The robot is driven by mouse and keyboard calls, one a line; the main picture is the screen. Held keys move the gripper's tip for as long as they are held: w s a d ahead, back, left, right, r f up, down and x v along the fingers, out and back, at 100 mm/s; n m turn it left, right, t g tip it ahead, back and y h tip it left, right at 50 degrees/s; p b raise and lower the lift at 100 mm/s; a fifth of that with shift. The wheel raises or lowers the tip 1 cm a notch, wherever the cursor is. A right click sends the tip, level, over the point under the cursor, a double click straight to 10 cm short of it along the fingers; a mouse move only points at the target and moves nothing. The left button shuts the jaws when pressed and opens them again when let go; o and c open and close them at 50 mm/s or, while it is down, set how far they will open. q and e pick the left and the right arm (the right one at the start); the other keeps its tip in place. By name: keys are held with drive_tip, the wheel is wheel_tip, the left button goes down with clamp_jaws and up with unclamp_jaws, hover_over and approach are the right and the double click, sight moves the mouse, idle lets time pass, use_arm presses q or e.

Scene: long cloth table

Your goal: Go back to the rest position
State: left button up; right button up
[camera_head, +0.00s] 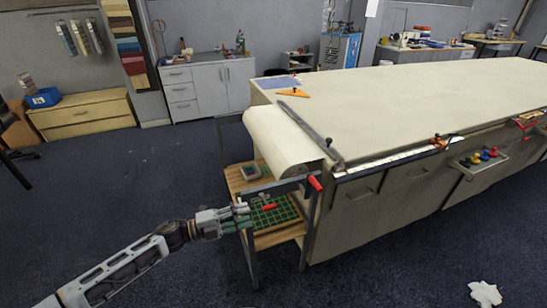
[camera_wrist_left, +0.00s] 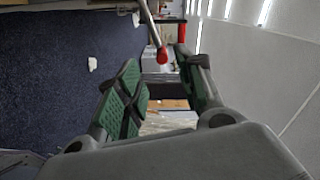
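My left gripper (camera_head: 240,214) reaches in from the lower left, in front of the wooden shelf at the table's near end. In the left wrist view my left gripper (camera_wrist_left: 160,70) has its two green-padded fingers spread apart, and I see nothing held between them. A rod with a red tip (camera_wrist_left: 162,55) shows beyond the gap between the fingers; I cannot tell how far away it is. My right gripper is in neither view.
The long cloth table (camera_head: 400,95) carries a cloth roll (camera_head: 285,140) at its near end. A red handle (camera_head: 315,183) sticks out there. The wooden shelf (camera_head: 238,180) holds a green grid tray (camera_head: 275,213). A white scrap (camera_head: 485,293) lies on the floor.

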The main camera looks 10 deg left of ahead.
use_arm(q)
drive_tip(key=a+f+n+t+y+p, duration=0.15)
drive_tip(key=a+f+n+y, duration=0.55)
drive_tip(key=f, duration=0.7)
drive_tip(key=a+f+n+t+y, duration=0.2)
drive_tip(key=a+f+n+y, duration=0.2)
drive_tip(key=a+f+n, duration=0.65)
drive_tip(key=s+f+n+g+y+p, duration=0.1)
drive_tip(key=s+f+g+y, duration=0.15)
drive_tip(key=s+f, duration=0.85)
drive_tip(key=s+f+n+g+y, duration=0.2)
drive_tip(key=s+f+g, duration=0.2)
drive_tip(key=s+f, duration=0.8)
drive_tip(key=s+d+f+n+g, duration=0.1)
drive_tip(key=s+d+f+g, duration=0.1)
drive_tip(key=s+f, duration=0.3)
drive_tip(key=s+d+f+n+g, duration=0.2)
drive_tip(key=s+d+f, duration=0.3)
drive_tip(key=s, duration=0.8)
drive_tip(key=shift+s+g+p, duration=0.25)
drive_tip(key=shift+g+p, duration=0.2)
drive_tip(key=shift+g, duration=0.35)
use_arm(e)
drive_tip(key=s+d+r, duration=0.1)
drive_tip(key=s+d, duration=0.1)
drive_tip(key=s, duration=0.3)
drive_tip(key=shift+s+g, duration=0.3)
